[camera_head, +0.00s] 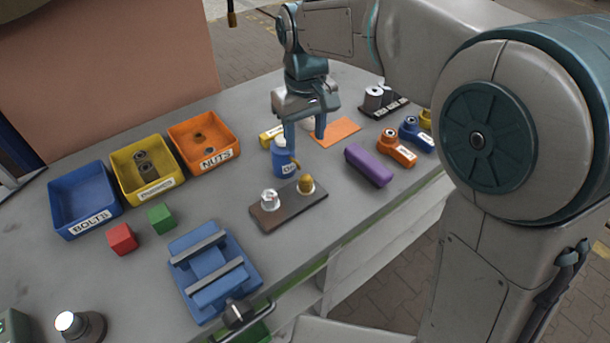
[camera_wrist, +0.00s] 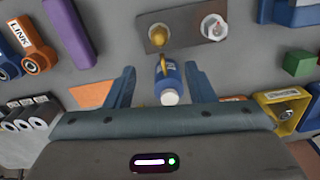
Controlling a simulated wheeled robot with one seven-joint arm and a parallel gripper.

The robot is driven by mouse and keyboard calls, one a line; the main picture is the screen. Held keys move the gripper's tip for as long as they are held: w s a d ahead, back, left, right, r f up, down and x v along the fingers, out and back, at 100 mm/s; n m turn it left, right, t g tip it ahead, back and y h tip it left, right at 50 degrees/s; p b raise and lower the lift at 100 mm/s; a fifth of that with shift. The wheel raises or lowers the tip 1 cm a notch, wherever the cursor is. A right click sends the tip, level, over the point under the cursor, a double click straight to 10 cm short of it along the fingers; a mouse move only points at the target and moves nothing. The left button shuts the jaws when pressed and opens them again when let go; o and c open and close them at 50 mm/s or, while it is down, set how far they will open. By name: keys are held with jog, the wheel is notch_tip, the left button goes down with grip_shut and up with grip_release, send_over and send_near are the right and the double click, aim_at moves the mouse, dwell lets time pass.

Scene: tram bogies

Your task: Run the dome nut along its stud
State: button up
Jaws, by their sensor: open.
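A dark brown board (camera_head: 289,213) lies on the bench with two short posts on it. A silvery domed piece (camera_head: 270,197) sits at its left end and a brass domed piece (camera_head: 306,184) at its right end. In the wrist view the brass piece (camera_wrist: 158,36) and the silvery piece (camera_wrist: 213,27) are ahead of the fingertips. I cannot tell how far down either sits on its stud. My gripper (camera_head: 305,133) is open and empty, pointing down above the bench behind the board, apart from both pieces. Its fingers (camera_wrist: 160,70) also show in the wrist view.
A blue bottle (camera_head: 282,165) with a yellow spout stands close below my fingers, behind the board. A purple block (camera_head: 369,166) lies to the right. A blue fixture (camera_head: 214,270), red (camera_head: 122,239) and green (camera_head: 162,218) cubes, and parts bins (camera_head: 85,203) are left. Bench before the board is clear.

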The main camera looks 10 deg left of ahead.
aim_at(305, 178)
notch_tip(305, 178, down, 12)
jog(key=shift+d+f, duration=0.1)
jog(key=shift+f, duration=0.15)
jog(key=c, duration=1)
